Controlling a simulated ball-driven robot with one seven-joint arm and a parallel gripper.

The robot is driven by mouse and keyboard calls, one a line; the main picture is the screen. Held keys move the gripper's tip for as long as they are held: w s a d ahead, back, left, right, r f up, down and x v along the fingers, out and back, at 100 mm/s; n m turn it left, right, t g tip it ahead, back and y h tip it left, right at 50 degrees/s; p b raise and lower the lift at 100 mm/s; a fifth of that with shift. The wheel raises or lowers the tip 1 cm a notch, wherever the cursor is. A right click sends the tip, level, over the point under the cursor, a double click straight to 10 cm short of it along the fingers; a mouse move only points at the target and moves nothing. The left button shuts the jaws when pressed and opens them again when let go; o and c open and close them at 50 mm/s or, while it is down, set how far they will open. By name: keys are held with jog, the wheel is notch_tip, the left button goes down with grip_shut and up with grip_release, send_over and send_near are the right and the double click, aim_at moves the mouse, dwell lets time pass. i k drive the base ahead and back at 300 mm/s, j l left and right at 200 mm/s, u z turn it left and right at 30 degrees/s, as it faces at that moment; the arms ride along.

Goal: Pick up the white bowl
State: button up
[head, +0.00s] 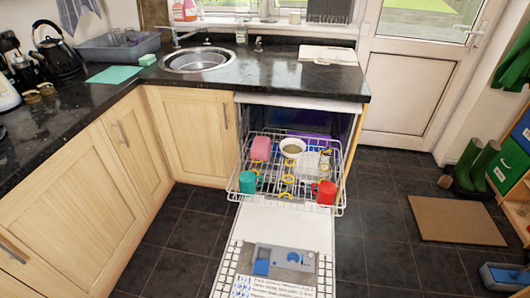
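The white bowl (293,147) is in the pulled-out upper rack (332,200) of the open dishwasher, near the back middle. Its dull inside shows from above. A pink item (261,148) is to its left in the rack. A teal mug (248,182) is at the front left and a red mug (325,192) at the front right. Several yellow rings (287,179) lie between them. My gripper is not in view.
Black counters run above and left. A doormat (455,221) and green boots (472,167) are at right. Dark tiled floor (383,235) is clear between dishwasher and mat.

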aim_at(290, 148)
jog(key=i+l+u, duration=0.15)
jog(key=u, duration=0.2)
jog(key=i+l+u, duration=0.15)
jog(key=l+u, duration=0.2)
jog(key=i+l+u, duration=0.1)
jog(key=u, duration=0.2)
jog(key=i+l+u, duration=0.15)
jog(key=l, duration=0.55)
jog(key=i+l+u, duration=0.15)
jog(key=l, duration=0.6)
jog(key=i+l+u, duration=0.1)
jog(key=l, duration=0.65)
jog(key=i+l+u, duration=0.15)
jog(key=l, duration=0.6)
jog(key=i+l, duration=0.15)
jog(key=l, duration=0.2)
jog(key=i+l, duration=0.15)
jog(key=l, duration=0.2)
jog(key=i+l, duration=0.2)
jog(key=l, duration=0.15)
